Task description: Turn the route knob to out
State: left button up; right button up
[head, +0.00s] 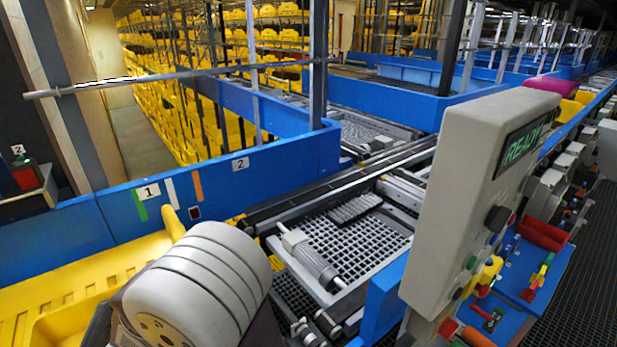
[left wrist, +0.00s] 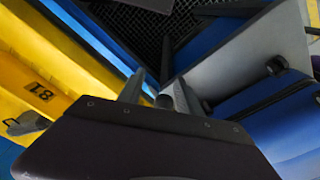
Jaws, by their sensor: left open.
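A pale grey control box (head: 455,190) stands at the right in the head view, with a lit green READY display (head: 522,145) on its face. A black knob (head: 497,218) sticks out below the display; it looks like the route knob. The box face is seen at a steep angle, so its markings and the knob's setting cannot be read. My left gripper (left wrist: 160,80) shows in the left wrist view, open, with nothing visible between its fingers. Dark round knob-like parts (left wrist: 276,65) on a grey surface lie to its right, apart from it. My right gripper is not in view.
A tray with a grid floor (head: 350,250) sits on the conveyor left of the box, holding a grey cylindrical part (head: 312,262). A blue barrier (head: 240,165) runs behind. A yellow bin (head: 70,290) is at the left. A red bin (head: 543,233) is right of the box.

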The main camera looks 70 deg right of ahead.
aim_at(496, 219)
jog(key=i+l+z, duration=0.1)
jog(key=z, duration=3.65)
jog(key=k+l+u, duration=0.15)
jog(key=l, duration=0.25)
